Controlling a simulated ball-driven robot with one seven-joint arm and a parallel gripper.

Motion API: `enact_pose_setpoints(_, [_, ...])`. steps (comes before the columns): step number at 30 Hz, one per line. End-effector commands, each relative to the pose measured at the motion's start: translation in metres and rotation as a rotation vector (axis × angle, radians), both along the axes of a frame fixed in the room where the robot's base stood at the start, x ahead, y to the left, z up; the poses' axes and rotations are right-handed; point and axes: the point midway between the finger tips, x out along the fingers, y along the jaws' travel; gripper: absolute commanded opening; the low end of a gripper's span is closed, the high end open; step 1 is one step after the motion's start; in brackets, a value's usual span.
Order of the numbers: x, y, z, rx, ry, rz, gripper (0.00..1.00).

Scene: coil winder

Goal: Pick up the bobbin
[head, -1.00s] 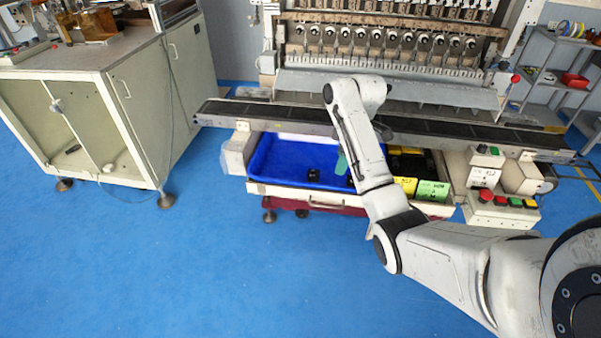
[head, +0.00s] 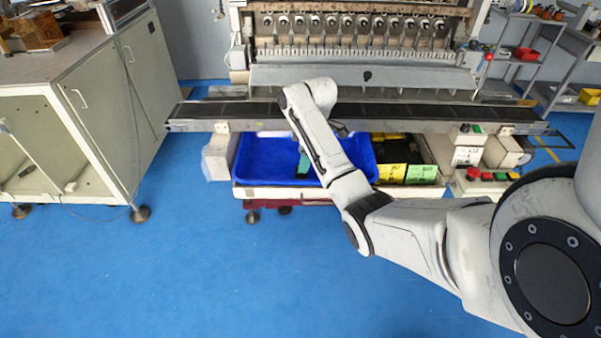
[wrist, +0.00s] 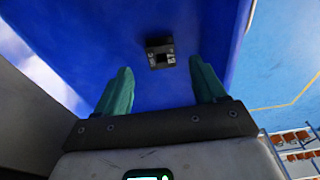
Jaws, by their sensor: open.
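A small black block-like object with pale markings, which looks like the bobbin (wrist: 160,52), lies in the blue tray (wrist: 110,25) in the wrist view. My gripper (wrist: 160,66) is open, with its two green fingers spread. The bobbin shows between and just beyond the fingertips, apart from both. I cannot tell the height left between them. In the head view the blue tray (head: 262,165) sits below the conveyor, and a green finger of my gripper (head: 304,164) shows over it. I cannot make out the bobbin there; my arm covers part of the tray.
The dark conveyor belt (head: 240,109) runs across above the tray's back. Yellow and green boxes (head: 420,173) stand right of the tray. A control box with buttons (head: 488,176) is further right. A cream cabinet (head: 95,110) stands at left. The blue floor in front is clear.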

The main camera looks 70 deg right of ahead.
Motion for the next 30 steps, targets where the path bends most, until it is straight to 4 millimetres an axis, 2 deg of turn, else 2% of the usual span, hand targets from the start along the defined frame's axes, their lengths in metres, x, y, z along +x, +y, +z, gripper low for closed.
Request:
enact_pose_setpoints(6, [0.005,0.004,-0.032,0.003,0.002,0.000,0.70])
enact_pose_setpoints(9, [0.007,0.004,-0.041,0.003,0.002,-0.001,0.70])
enact_pose_setpoints(18, [0.007,0.004,-0.046,0.002,0.001,-0.001,0.70])
enact_pose_setpoints(30, [0.007,0.004,-0.045,0.001,0.000,0.000,0.32])
